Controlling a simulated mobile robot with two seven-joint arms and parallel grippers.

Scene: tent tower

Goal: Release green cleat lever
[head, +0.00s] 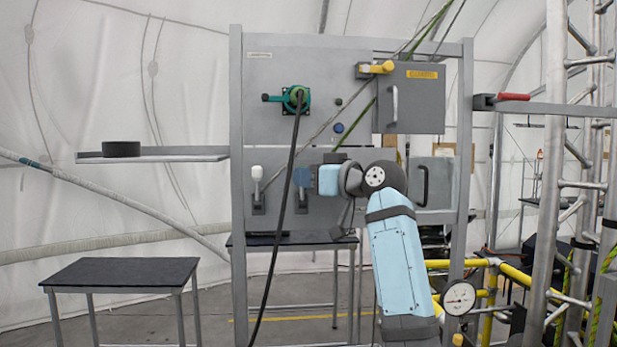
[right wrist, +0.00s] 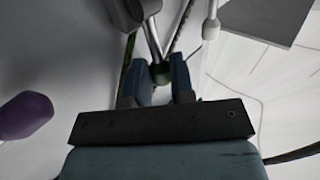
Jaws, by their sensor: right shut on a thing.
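My right gripper (head: 303,177) reaches in from the right at the lower part of the grey panel (head: 275,65). In the right wrist view its two dark blue fingers (right wrist: 168,82) are shut on a dark green knob (right wrist: 160,75). The knob sits at the end of a metal lever shaft (right wrist: 153,38). In the head view the fingers hide the knob, and the lever's base (head: 300,206) shows below them. A white-knobbed lever (head: 257,173) stands upright just to the left. My left gripper is not in view.
A teal fitting with a black hose (head: 296,98) is above the levers. A yellow lever (head: 377,68) is by a grey box (head: 412,105) at upper right. A red-handled lever (head: 512,97) is farther right. A dark table (head: 122,273) stands at lower left.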

